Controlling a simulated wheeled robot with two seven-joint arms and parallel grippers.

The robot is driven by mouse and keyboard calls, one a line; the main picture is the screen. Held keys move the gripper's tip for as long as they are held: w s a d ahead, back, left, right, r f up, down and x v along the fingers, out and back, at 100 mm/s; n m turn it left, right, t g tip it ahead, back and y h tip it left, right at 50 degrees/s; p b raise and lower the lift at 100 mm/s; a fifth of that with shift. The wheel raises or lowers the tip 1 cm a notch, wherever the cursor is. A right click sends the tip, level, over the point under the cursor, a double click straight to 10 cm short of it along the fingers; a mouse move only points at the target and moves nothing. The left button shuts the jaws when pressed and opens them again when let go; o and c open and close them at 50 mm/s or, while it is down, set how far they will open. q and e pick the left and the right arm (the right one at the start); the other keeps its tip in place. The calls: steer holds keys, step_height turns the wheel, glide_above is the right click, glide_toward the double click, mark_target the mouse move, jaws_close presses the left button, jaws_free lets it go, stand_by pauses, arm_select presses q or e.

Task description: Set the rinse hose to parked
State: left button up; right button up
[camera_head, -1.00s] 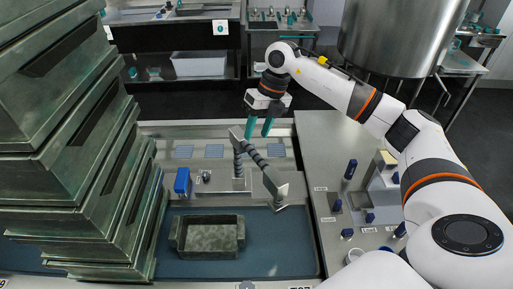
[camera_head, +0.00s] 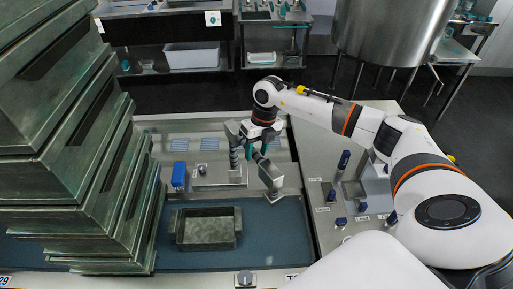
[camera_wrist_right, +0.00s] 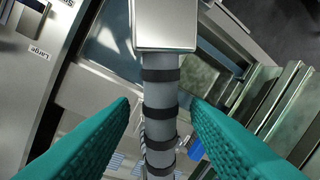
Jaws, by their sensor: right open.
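The rinse hose is a grey arm with black bands and a flat metal head (camera_head: 270,178), standing over the sink bench. In the right wrist view the banded hose (camera_wrist_right: 160,128) runs up the middle to its square metal head (camera_wrist_right: 166,25). My right gripper (camera_head: 256,154) is at the hose, its teal fingers partly overlapping it in the head view. In the wrist view the open fingers (camera_wrist_right: 160,103) lie one on each side of the hose, with gaps showing. Whether they touch it lower down is hidden. My left gripper is not in view.
A tall stack of greenish metal boxes (camera_head: 85,175) stands close on the left. A mould-like metal tray (camera_head: 208,244) sits on the blue mat (camera_head: 265,232). A blue block (camera_head: 179,175) is left of the hose. A control panel with blue knobs (camera_head: 341,222) lies right.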

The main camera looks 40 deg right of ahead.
steer(key=shift+f, duration=0.1)
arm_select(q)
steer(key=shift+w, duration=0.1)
arm_select(e)
jaws_close()
